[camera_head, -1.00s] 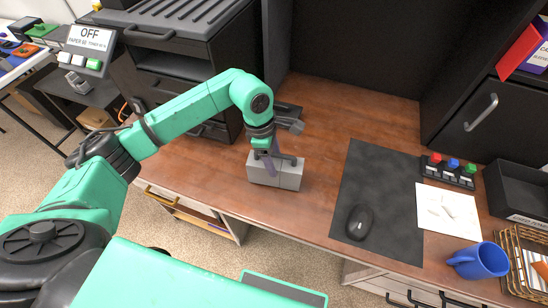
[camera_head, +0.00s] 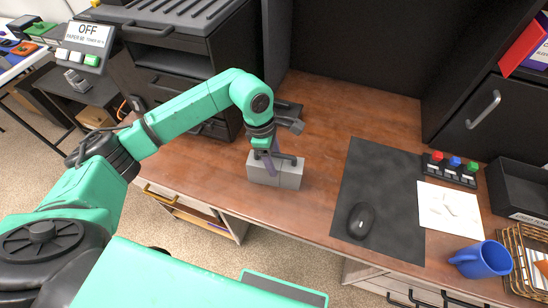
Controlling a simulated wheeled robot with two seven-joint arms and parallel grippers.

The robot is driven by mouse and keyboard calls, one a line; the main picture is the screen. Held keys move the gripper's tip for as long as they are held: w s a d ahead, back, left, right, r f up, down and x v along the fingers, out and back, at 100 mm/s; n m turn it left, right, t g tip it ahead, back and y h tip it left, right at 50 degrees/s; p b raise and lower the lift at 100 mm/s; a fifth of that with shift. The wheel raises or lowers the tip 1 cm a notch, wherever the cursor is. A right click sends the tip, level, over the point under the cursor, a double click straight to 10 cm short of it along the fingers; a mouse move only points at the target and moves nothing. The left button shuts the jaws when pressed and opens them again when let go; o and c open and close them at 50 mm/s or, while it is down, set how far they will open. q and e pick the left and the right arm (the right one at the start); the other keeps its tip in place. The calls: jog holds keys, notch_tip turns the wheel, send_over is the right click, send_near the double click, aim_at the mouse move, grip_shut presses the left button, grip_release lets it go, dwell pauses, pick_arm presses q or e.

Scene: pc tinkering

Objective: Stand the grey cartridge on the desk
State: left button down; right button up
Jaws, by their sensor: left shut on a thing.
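The grey cartridge (camera_head: 290,176) is a block-shaped piece at the front left part of the brown wooden desk (camera_head: 300,215). It looks upright and seems to rest on the desk top near its front edge, though I cannot tell if its base touches. My left gripper (camera_head: 275,160) comes down on it from above and is shut on it. The fingers cover part of its top and front. My right gripper is not in view.
A dark mat (camera_head: 385,190) with a black mouse (camera_head: 361,220) lies right of the cartridge. Beyond are a white sheet (camera_head: 448,208), a button box (camera_head: 450,168) and a blue mug (camera_head: 482,260). A black printer-like unit (camera_head: 190,50) stands at the back left.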

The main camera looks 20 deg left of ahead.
pick_arm(q)
grip_release()
jog(key=shift+d+p+v, duration=0.3)
jog(key=shift+p+v, duration=0.6)
jog(key=shift+v, duration=0.6)
jog(key=shift+d+p+v, duration=0.3)
jog(key=shift+p+v, duration=0.65)
jog(key=shift+v, duration=0.5)
jog(key=shift+d+p+v, duration=0.35)
jog(key=shift+p+v, duration=0.55)
jog(key=shift+v, duration=0.6)
jog(key=shift+w+r, duration=0.1)
jog(key=shift+r, duration=0.05)
